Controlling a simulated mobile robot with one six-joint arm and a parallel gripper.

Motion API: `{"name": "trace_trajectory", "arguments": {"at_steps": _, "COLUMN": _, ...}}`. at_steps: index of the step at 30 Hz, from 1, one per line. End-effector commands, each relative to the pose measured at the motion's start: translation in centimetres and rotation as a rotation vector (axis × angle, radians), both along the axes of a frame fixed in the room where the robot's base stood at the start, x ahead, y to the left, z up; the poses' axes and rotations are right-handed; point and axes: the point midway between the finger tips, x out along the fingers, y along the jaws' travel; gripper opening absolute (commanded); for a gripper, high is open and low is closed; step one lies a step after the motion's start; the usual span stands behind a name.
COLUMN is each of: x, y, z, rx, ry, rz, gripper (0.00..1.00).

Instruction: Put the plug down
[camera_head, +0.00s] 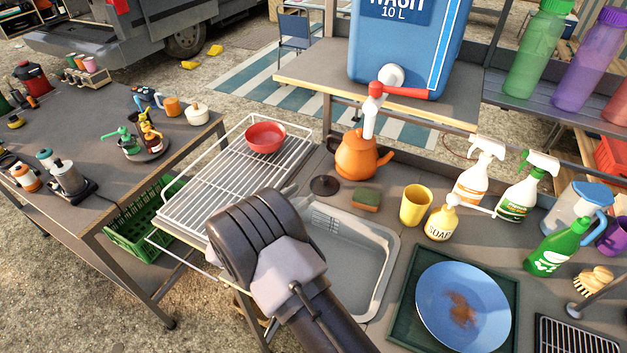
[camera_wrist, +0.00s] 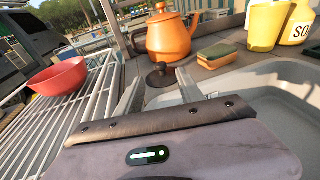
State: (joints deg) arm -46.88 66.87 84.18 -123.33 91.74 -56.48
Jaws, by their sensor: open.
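The plug is a dark round disc with a small knob (camera_head: 325,185). It lies flat on the grey counter, behind the sink basin's far left corner. In the wrist view the plug (camera_wrist: 161,78) stands knob up, just beyond and between my two fingertips. My gripper (camera_wrist: 158,90) is open and empty, with its fingers apart on either side of the plug's line. In the head view my wrist hides most of the gripper and the near left part of the sink (camera_head: 385,262).
An orange kettle (camera_head: 357,156) stands just behind the plug, and a sponge (camera_head: 366,199) lies to its right. The wire rack (camera_head: 215,182) with a red bowl (camera_head: 265,137) is on the left. A yellow cup (camera_head: 415,205) and soap bottle (camera_head: 441,222) stand farther right.

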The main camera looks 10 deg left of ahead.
Motion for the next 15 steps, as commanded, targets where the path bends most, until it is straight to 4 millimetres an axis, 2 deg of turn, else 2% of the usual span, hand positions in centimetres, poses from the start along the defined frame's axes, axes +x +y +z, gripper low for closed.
{"name": "trace_trajectory", "arguments": {"at_steps": 4, "x": -1.6, "y": 1.1, "z": 0.4, "rx": 0.0, "ry": 0.0, "rz": 0.001, "gripper": 0.45}}
{"name": "trace_trajectory", "arguments": {"at_steps": 8, "x": -2.0, "y": 1.2, "z": 0.3, "rx": 0.001, "ry": 0.0, "rz": -0.001, "gripper": 0.45}}
{"name": "trace_trajectory", "arguments": {"at_steps": 10, "x": -1.9, "y": 0.6, "z": 0.8, "rx": 0.019, "ry": -0.001, "rz": -0.022, "gripper": 0.45}}
{"name": "trace_trajectory", "arguments": {"at_steps": 11, "x": -1.8, "y": 0.0, "z": 1.4, "rx": 0.038, "ry": -0.002, "rz": -0.043, "gripper": 0.45}}
{"name": "trace_trajectory", "arguments": {"at_steps": 13, "x": -1.8, "y": -2.9, "z": 3.6, "rx": 0.127, "ry": -0.004, "rz": -0.14, "gripper": 0.45}}
{"name": "trace_trajectory", "arguments": {"at_steps": 14, "x": -2.0, "y": -4.9, "z": 5.1, "rx": 0.191, "ry": -0.008, "rz": -0.209, "gripper": 0.45}}
{"name": "trace_trajectory", "arguments": {"at_steps": 15, "x": -2.7, "y": -8.1, "z": 7.4, "rx": 0.298, "ry": -0.017, "rz": -0.322, "gripper": 0.45}}
